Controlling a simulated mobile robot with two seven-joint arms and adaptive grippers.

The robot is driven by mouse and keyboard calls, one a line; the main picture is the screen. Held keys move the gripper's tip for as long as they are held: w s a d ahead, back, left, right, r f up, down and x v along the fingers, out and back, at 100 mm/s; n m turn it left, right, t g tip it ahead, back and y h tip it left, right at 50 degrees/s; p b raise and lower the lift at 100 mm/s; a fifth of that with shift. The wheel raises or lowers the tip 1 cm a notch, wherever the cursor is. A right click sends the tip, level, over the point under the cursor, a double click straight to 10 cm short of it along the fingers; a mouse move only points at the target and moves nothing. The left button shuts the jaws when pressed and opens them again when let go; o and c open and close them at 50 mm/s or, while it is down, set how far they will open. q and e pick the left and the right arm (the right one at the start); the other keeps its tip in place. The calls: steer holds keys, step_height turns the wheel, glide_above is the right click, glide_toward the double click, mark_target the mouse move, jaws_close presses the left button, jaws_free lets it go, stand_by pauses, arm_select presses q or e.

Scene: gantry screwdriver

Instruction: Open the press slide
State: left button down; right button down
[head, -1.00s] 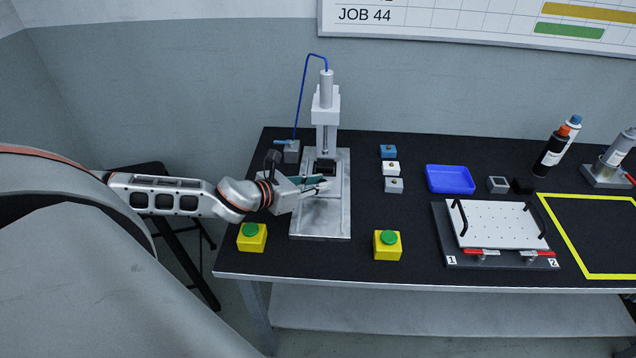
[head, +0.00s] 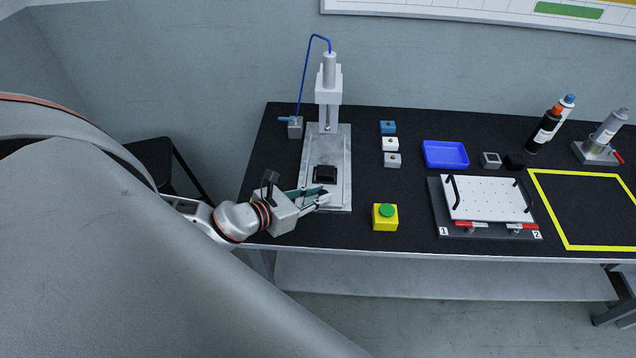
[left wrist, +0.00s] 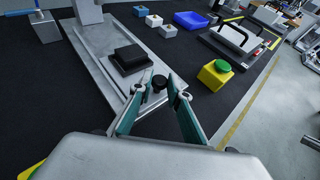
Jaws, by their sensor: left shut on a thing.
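The press (head: 328,85) stands at the left of the bench, a pale column with a ram over a metal base plate (head: 315,143). Its slide (head: 326,186), carrying a black block-shaped nest (head: 325,174), lies at the front part of the base, clear of the ram. It also shows in the left wrist view, with the black nest (left wrist: 130,57). My left gripper (head: 326,197) is at the front end of the slide, its fingers shut on a dark round knob (left wrist: 159,83). The fingers partly hide the slide's front. My right gripper is out of view.
A yellow box with a green button (head: 385,218) stands right of the press. Small blocks (head: 391,144), a blue tray (head: 445,154) and a white perforated plate with handles (head: 488,199) lie further right. The bench's front edge is close to my gripper.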

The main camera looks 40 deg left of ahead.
arm_select(q)
steer(key=c, duration=2)
jaws_free()
steer(key=shift+o, duration=0.2)
steer(key=v, duration=1.2)
steer(key=shift+s+a+f, duration=0.1)
